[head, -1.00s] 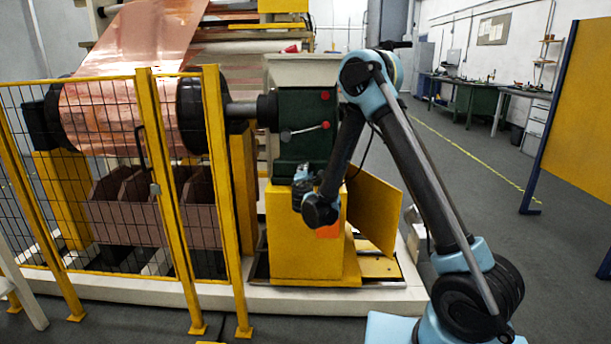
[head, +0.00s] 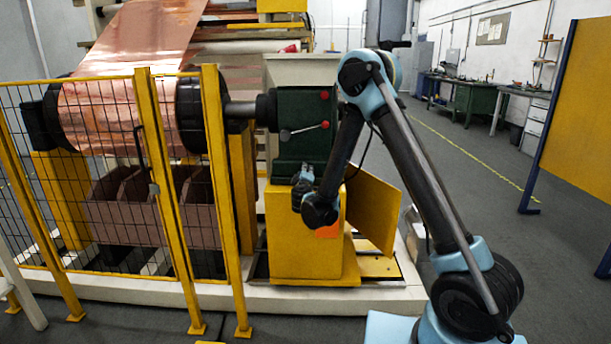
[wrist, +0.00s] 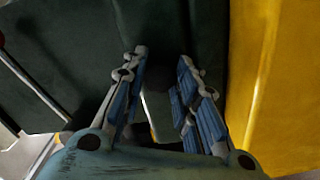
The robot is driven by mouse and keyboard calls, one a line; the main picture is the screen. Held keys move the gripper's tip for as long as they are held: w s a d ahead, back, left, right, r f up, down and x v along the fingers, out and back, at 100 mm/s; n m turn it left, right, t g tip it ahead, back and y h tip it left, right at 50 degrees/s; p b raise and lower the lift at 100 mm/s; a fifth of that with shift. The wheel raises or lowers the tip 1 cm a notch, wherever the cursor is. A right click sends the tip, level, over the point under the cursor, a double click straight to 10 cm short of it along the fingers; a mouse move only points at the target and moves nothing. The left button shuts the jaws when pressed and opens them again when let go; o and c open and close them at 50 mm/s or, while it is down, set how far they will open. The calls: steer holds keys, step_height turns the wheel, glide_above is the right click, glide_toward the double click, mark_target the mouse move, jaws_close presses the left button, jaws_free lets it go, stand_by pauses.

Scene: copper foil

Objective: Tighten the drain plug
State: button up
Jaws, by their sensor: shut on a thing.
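My gripper (head: 303,180) is at the lower front of the dark green gearbox housing (head: 300,108), just above the yellow pedestal (head: 295,250). In the wrist view its two blue-padded fingers (wrist: 160,72) are shut on a dark rounded piece, the drain plug (wrist: 164,68), against the green face. The plug is dim and its edges are hard to make out. How far it sits in the housing cannot be told. In the head view the gripper and wrist hide the plug.
A yellow-framed mesh guard (head: 150,190) stands left of the housing, before the copper roll (head: 120,110). A lever with a red knob (head: 325,125) sticks out above my gripper. A yellow panel (head: 372,208) stands right of the pedestal. Floor at the right is open.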

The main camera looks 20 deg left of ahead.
steer(key=shift+m, duration=0.5)
steer(key=o, duration=1.1)
steer(key=shift+w+f, duration=0.1)
steer(key=shift+v, duration=3.75)
steer(key=shift+c, duration=0.3)
